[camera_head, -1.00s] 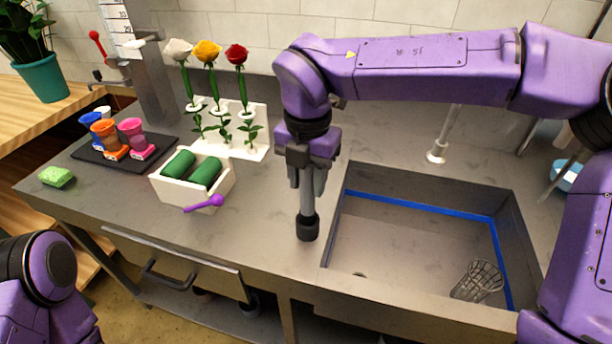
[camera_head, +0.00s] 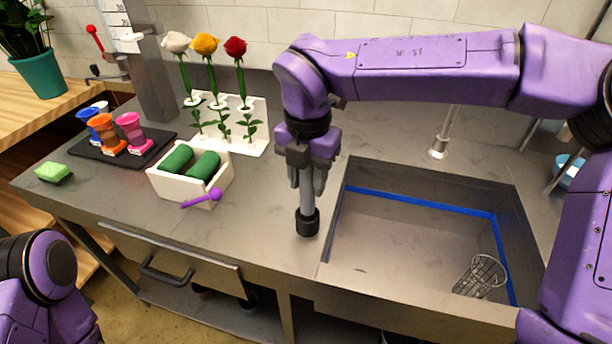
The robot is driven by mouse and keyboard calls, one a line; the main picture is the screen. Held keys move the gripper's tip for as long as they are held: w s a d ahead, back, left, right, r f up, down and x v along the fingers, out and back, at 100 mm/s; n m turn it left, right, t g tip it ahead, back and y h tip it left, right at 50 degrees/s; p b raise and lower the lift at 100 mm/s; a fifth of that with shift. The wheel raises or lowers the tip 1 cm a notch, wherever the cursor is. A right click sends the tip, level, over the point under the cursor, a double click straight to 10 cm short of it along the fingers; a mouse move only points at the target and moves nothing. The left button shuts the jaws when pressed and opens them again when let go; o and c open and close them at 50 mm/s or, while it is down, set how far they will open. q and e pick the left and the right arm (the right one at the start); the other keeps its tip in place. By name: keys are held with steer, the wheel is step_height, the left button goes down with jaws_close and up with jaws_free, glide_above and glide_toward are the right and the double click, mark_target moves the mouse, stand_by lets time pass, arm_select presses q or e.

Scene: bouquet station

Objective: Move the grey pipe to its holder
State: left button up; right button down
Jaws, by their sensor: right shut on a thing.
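My right gripper (camera_head: 307,180) points straight down in the middle of the view, over the counter left of the sink. It is shut on the upper part of the grey pipe (camera_head: 307,199), which is upright. A short black cylinder (camera_head: 307,223) is around the pipe's lower end, close to or on the counter. I cannot tell whether this is the pipe's own end or a holder under it. The pipe's top is hidden between the fingers. Part of my left arm shows at the lower left, but its gripper is out of view.
The sink (camera_head: 420,240) with a wire basket (camera_head: 480,276) is to the right. A white box (camera_head: 178,188) with green rolls and a purple scoop (camera_head: 203,199) is to the left. Behind are a white flower stand (camera_head: 257,143) and a dark tray (camera_head: 94,152) with cups.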

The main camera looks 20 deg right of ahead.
steer(key=c, duration=0.6)
jaws_free()
step_height(320, 180, up, 11)
steer(key=shift+f, duration=0.2)
